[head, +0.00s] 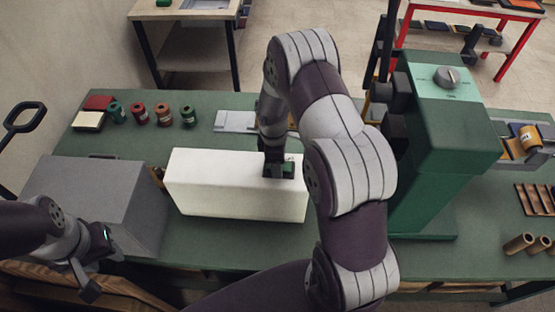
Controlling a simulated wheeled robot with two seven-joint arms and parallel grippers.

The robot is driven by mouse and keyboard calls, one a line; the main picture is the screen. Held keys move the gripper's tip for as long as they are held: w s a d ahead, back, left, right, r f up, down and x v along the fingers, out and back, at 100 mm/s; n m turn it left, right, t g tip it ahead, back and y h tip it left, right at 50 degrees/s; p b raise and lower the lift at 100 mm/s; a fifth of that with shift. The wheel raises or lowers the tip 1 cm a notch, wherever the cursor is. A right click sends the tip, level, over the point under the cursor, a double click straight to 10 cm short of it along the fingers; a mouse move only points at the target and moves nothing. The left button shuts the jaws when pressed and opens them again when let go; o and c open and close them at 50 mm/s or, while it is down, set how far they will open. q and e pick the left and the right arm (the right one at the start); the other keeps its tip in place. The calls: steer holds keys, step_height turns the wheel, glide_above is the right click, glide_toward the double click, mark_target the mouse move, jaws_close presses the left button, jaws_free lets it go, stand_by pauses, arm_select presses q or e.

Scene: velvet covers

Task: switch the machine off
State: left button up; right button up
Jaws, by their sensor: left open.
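The machine is a tall green housing (440,135) at the right of the bench. A grey round knob (446,77) sits on its pale green top panel (425,75); small marks surround it, too small to read. My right gripper (279,172) is at the white block's top, left of the machine and well away from the knob. My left gripper (98,270) is open at the lower left, by the grey box, far from the machine. My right arm hides part of the machine's left side.
A long white block (230,195) and a grey box (90,195) stand on the green bench (220,245). Several spools (140,114) stand at the back left. Brown cylinders (518,243) and a slotted rack (535,199) lie at the right. A red-legged table (465,12) stands behind.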

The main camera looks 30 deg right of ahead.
steer(key=shift+r, duration=0.25)
step_height(320, 180, up, 12)
steer(key=b, duration=0.4)
steer(key=shift+w+a, duration=0.2)
steer(key=shift+a, duration=0.1)
steer(key=shift+r, duration=0.1)
